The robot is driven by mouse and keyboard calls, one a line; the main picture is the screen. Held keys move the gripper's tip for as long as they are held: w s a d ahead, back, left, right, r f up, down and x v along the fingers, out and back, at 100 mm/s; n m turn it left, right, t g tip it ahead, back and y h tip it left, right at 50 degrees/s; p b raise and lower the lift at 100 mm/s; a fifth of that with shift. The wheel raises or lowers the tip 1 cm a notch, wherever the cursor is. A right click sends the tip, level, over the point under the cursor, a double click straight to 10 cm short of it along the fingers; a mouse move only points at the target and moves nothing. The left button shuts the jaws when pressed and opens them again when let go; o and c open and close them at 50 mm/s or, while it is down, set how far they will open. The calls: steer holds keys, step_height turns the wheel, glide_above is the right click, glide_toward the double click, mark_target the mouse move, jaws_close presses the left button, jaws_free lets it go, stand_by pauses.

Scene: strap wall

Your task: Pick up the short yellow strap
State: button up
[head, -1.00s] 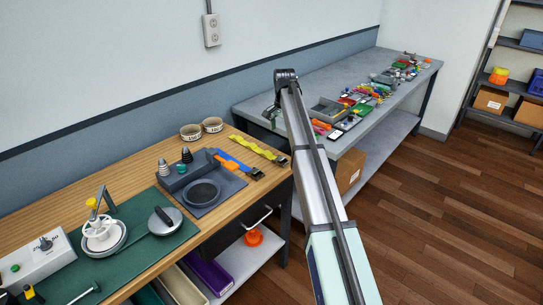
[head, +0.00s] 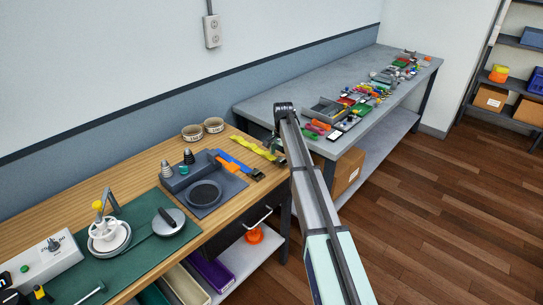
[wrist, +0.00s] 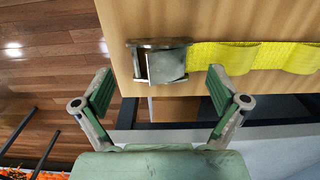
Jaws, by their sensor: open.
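The short yellow strap (head: 255,147) lies across the back right of the wooden bench, its dark buckle end near the right edge. In the wrist view the ribbed yellow webbing (wrist: 240,56) runs off to the right from a dark metal buckle (wrist: 160,62). My gripper (wrist: 158,80) is open and empty. Its green-padded fingers are spread to either side of the buckle in that view, and the buckle appears beyond the tips. I cannot tell the exact gap. In the head view my gripper (head: 277,142) is small and partly hidden by my arm, close to the buckle end.
A blue strap (head: 235,163) and an orange piece lie beside the yellow strap. A dark tray (head: 180,181) with grey cones and a round dish stand to the left, two round tins (head: 192,132) behind. A grey table (head: 290,88) with many small parts stands beyond the bench's right edge.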

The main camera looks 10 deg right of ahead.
steer(key=shift+f, duration=0.35)
steer(key=c, duration=1.3)
steer(key=shift+r, duration=0.1)
steer(key=shift+c, duration=0.2)
